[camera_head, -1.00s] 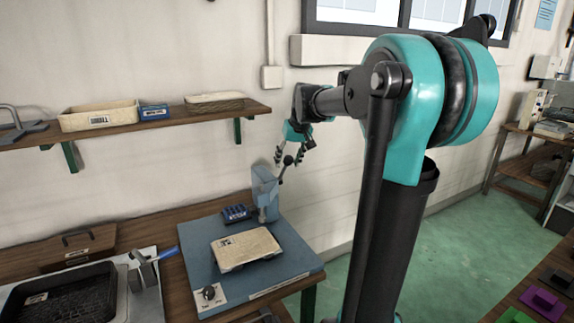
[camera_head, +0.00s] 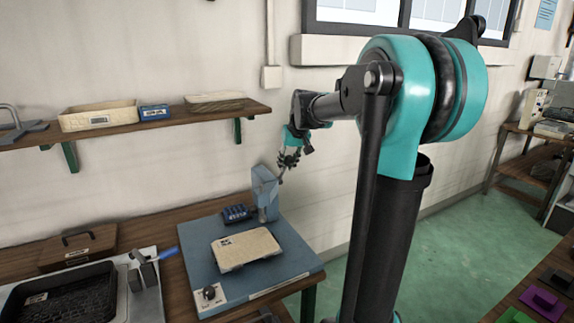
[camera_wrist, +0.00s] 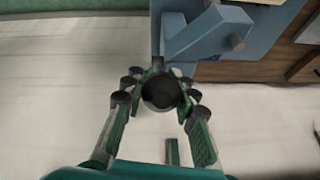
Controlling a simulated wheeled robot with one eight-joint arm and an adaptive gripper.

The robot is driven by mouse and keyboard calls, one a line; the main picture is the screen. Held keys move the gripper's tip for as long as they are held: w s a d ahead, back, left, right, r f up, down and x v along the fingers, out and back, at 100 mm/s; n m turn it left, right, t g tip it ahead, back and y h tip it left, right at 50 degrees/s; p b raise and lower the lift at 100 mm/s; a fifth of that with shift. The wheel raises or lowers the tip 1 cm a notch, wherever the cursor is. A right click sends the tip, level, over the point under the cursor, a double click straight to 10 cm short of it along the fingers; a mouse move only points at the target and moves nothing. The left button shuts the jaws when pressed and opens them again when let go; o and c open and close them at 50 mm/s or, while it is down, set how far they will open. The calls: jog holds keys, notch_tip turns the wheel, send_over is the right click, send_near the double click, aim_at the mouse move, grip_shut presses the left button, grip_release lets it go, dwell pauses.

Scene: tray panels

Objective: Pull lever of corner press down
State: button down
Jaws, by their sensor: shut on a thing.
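The blue corner press (camera_head: 263,192) stands at the back right corner of a blue base plate (camera_head: 200,262) on the bench. Its lever (camera_head: 281,175) slants up from the press to my gripper (camera_head: 288,158). In the wrist view, the press (camera_wrist: 222,32) is at the top right, and the dark round lever knob (camera_wrist: 160,92) sits between the fingers of my gripper (camera_wrist: 158,95). The fingers are shut on the knob. A pale panel (camera_head: 246,249) lies on the base plate in front of the press.
A small blue bin (camera_head: 237,213) stands beside the press. A shelf (camera_head: 170,121) with trays hangs on the wall at the left. A dark tray (camera_head: 62,300) and a brown box (camera_head: 78,246) are at the bench's left. Green floor (camera_head: 450,240) is clear at the right.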

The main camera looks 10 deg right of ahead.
jog(key=shift+s, duration=0.1)
dwell(0.3)
jog(key=shift+s+d+f+t, duration=0.2)
jog(key=shift+s+f+t, duration=0.25)
jog(key=shift+t, duration=0.15)
jog(key=s+f+t+y, duration=0.1)
jog(key=s+f+t, duration=0.1)
jog(key=f, duration=0.4)
jog(key=s+d+f+t+y, duration=0.1)
jog(key=f+t, duration=0.1)
jog(key=f, duration=0.4)
jog(key=shift+s+t, duration=0.4)
jog(key=shift+d, duration=0.1)
dwell(0.6)
jog(key=c, duration=1.2)
grip_release()
jog(key=shift+w, duration=0.1)
jog(key=shift+o, duration=0.2)
